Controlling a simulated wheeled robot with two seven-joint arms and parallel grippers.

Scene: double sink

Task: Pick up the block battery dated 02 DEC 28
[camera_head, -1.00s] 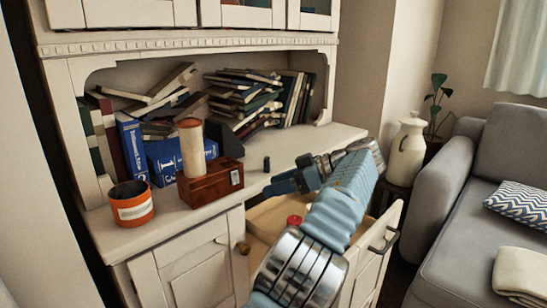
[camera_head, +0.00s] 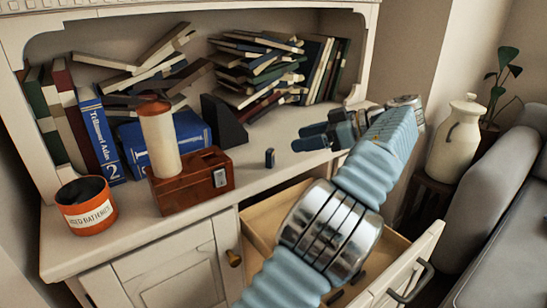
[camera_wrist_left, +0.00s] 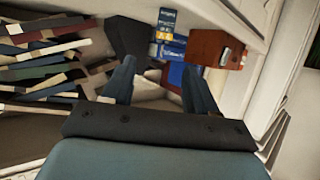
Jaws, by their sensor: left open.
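A small dark block (camera_head: 269,158), which looks like a battery, stands upright on the cabinet's counter, right of the wooden box. Its date cannot be read. My left gripper (camera_head: 312,138) is to the right of the block and apart from it, with its fingers pointing left. In the left wrist view, its two fingers (camera_wrist_left: 158,78) are spread with nothing clearly held between them. I cannot make out the block for sure in that view. My right gripper is not in view.
An orange can (camera_head: 87,206) labelled used batteries stands at the counter's left. Books (camera_head: 262,70) are piled behind. An open drawer (camera_head: 266,221) lies below my arm. A white jug (camera_head: 458,140) stands right.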

